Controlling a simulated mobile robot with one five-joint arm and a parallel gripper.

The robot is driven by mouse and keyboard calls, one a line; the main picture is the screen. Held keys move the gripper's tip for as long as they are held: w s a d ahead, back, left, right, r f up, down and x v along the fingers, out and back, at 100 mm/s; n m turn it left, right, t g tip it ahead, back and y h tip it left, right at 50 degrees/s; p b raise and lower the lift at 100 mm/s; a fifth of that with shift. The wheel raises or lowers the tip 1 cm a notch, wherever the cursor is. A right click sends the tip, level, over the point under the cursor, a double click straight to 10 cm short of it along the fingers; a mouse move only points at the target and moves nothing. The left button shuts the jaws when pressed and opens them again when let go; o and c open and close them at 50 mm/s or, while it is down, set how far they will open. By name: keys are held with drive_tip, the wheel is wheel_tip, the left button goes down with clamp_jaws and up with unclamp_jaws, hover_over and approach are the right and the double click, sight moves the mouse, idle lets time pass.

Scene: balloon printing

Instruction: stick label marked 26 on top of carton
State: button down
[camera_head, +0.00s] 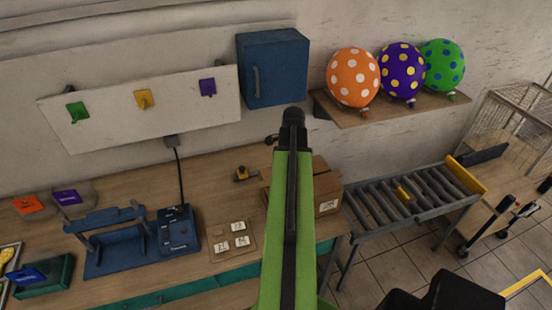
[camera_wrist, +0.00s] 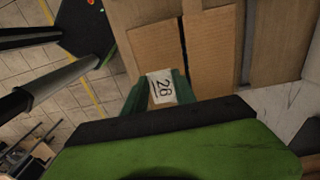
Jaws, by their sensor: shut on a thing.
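The label marked 26 (camera_wrist: 162,88) is white with dark digits and sits between the fingers of my gripper (camera_wrist: 160,92) in the wrist view. My gripper is shut on it. The brown carton (camera_wrist: 212,55) lies beyond the label in the wrist view, with a dark seam across its top. I cannot tell whether the label touches it. In the head view the carton (camera_head: 327,190) stands at the right end of the workbench, partly hidden behind my green arm. My gripper's fingers and the held label are hidden in the head view.
A board with several white labels (camera_head: 232,240) lies left of my arm on the workbench (camera_head: 205,185). A blue press (camera_head: 120,240) stands further left. A roller conveyor (camera_head: 410,205) is right of the carton. Balloons sit on a wall shelf (camera_head: 400,112) above, beside a blue cabinet (camera_head: 273,68).

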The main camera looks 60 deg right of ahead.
drive_tip(key=shift+w+a+f+b, duration=0.1)
drive_tip(key=shift+w+f+b, duration=0.05)
drive_tip(key=shift+f+b, duration=0.4)
drive_tip(key=shift+w+a+f+b, duration=0.1)
drive_tip(key=shift+w+f+b, duration=0.05)
drive_tip(key=shift+f+b, duration=0.3)
wheel_tip(320, 180, down, 6)
drive_tip(key=b, duration=0.6)
drive_tip(key=shift+f, duration=0.15)
drive_tip(key=c, duration=0.9)
unclamp_jaws()
wheel_tip(320, 180, up, 8)
drive_tip(key=p, duration=0.7)
drive_tip(key=shift+p, duration=0.4)
